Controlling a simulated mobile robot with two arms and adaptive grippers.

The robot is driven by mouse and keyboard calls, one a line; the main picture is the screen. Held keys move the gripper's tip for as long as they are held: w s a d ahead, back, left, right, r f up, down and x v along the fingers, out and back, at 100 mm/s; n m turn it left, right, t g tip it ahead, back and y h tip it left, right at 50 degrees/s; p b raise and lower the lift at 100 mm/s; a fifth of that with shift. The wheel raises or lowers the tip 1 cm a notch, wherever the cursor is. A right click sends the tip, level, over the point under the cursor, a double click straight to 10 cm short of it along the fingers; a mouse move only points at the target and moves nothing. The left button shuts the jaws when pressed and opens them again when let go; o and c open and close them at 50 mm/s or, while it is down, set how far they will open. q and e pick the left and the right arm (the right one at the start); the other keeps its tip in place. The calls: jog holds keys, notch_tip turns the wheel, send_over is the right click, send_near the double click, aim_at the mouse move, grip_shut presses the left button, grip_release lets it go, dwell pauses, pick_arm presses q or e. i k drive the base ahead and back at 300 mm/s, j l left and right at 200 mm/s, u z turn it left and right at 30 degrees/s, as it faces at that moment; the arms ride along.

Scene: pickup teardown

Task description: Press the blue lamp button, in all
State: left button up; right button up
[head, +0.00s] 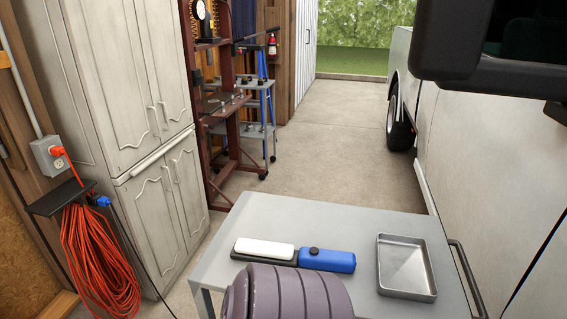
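A blue lamp body (327,261) lies flat on the grey cart top (345,225) in the head view. A small dark round button (314,251) sits on top of the blue body near its left end. A white bar (264,249) on a dark base lies against its left side and looks like part of the same lamp. Whether the lamp is lit I cannot tell. Neither of my grippers is in view.
A shallow metal tray (433,268) sits on the cart's right side, near the cart handle (464,262). A ribbed purple-grey form covers the cart's near edge. A cabinet (130,80) and an orange cord (97,255) stand left; a pickup (470,160) stands right.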

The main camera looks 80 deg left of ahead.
aim_at(314, 250)
jog(key=u, duration=2.6)
